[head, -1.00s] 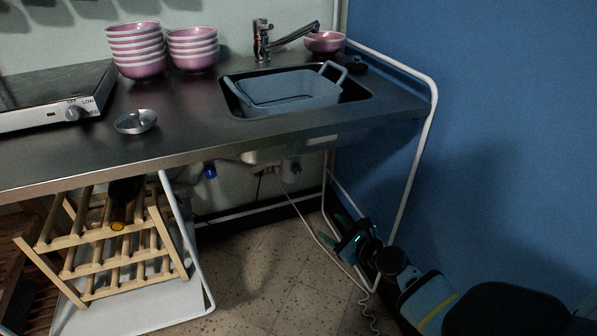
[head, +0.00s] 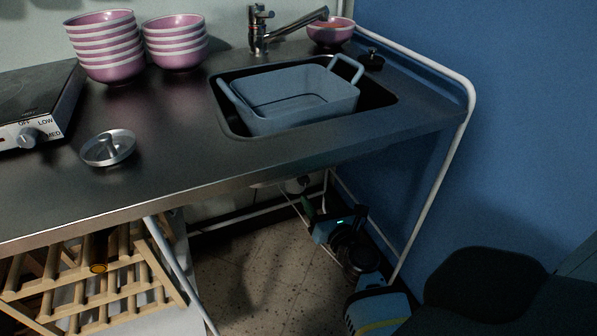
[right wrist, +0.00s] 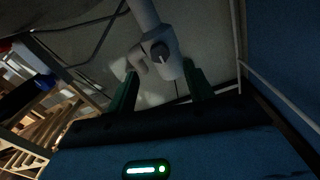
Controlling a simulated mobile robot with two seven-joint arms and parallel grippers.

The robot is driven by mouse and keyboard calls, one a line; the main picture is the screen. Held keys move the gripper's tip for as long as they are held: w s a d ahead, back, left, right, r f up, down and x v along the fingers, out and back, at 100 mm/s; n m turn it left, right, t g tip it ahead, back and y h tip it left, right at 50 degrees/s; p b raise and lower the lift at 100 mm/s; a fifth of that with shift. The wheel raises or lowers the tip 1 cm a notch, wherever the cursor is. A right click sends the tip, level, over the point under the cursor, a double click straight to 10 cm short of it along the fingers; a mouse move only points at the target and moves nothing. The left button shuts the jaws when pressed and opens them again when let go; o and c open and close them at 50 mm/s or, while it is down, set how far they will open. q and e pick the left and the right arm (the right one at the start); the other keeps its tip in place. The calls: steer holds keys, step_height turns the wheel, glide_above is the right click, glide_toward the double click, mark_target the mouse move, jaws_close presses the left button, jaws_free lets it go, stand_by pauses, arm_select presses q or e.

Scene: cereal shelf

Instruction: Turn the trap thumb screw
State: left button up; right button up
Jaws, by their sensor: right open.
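The white drain trap (right wrist: 160,58) hangs under the sink in the right wrist view. A grey round thumb screw (right wrist: 160,51) shows on its near face. My right gripper (right wrist: 159,70) is open, with one green finger on each side of the trap's lower part. I cannot tell whether either finger touches it. In the head view, my right gripper (head: 308,207) is low under the counter, just below a pale part of the trap (head: 297,185). The counter hides most of the trap there. My left gripper is not in view.
The metal counter (head: 190,160) overhangs my right arm. A white frame leg (head: 440,190) stands close on the right, before the blue wall (head: 530,130). A wooden rack (head: 120,270) is at lower left.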

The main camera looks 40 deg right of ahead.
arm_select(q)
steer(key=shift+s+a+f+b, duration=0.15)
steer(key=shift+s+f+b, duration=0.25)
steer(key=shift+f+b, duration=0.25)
arm_select(e)
steer(key=x, duration=0.7)
steer(key=shift+w, duration=0.3)
steer(key=shift+r, duration=0.15)
steer(key=c, duration=1)
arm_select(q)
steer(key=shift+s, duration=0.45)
